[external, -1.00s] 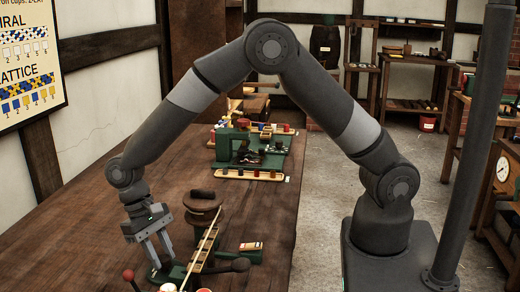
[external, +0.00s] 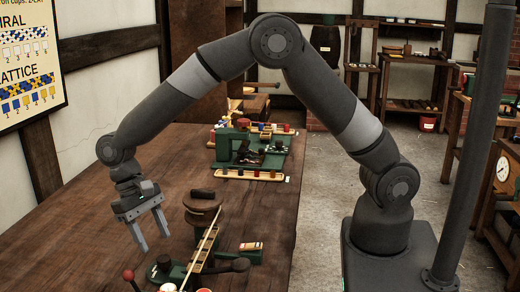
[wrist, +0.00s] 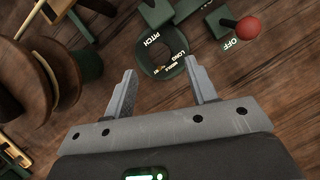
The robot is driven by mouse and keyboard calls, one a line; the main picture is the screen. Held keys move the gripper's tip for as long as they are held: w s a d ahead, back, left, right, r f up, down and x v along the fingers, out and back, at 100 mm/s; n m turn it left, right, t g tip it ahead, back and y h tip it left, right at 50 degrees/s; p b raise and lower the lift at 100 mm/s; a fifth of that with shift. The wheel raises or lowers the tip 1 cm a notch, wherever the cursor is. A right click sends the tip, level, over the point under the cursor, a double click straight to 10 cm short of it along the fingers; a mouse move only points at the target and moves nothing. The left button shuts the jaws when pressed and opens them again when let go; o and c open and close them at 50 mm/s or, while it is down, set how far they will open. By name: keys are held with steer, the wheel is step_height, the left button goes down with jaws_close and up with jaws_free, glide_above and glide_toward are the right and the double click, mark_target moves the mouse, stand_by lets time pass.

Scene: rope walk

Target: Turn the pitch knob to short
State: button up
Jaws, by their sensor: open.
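The pitch knob sits on a small green base (external: 172,272) at the near end of the bench, its dark knob (external: 163,262) on top. In the wrist view a dark green dial (wrist: 150,46) lettered PITCH lies just beyond and between my fingertips. Small words on its ring read partly as LONG; the rest is too blurred, and I cannot tell its setting. My gripper (external: 152,244) is open and empty, above the base and apart from it. It also shows in the wrist view (wrist: 160,68), fingers spread.
A red-ball lever (wrist: 248,28) marked OFF stands close right of the dial; it shows left of the base in the external view (external: 128,275). A wooden reel (external: 202,205) and a slanted slotted strip (external: 205,245) stand to the right. The bench left of my gripper is clear.

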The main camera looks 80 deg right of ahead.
steer(key=v, duration=0.5)
steer(key=shift+w+r, duration=0.15)
steer(key=shift+r, duration=0.2)
steer(key=s+d+r+n+t, duration=0.1)
steer(key=s+d+r+t, duration=0.1)
steer(key=s+d+r, duration=0.45)
steer(key=s+d+r+n+t, duration=0.1)
steer(key=s+d+r+t, duration=0.25)
steer(key=s+r, duration=0.45)
steer(key=s+d+n+t+h, duration=0.1)
steer(key=s+d+t, duration=0.1)
steer(key=s, duration=0.6)
steer(key=s+d+r+n+t, duration=0.1)
steer(key=s+d, duration=0.3)
steer(key=s, duration=0.4)
steer(key=shift+s+d+r+t+h, duration=0.2)
steer(key=shift+d+r+t+h, duration=0.2)
steer(key=shift+t, duration=0.15)
stand_by(1.2)
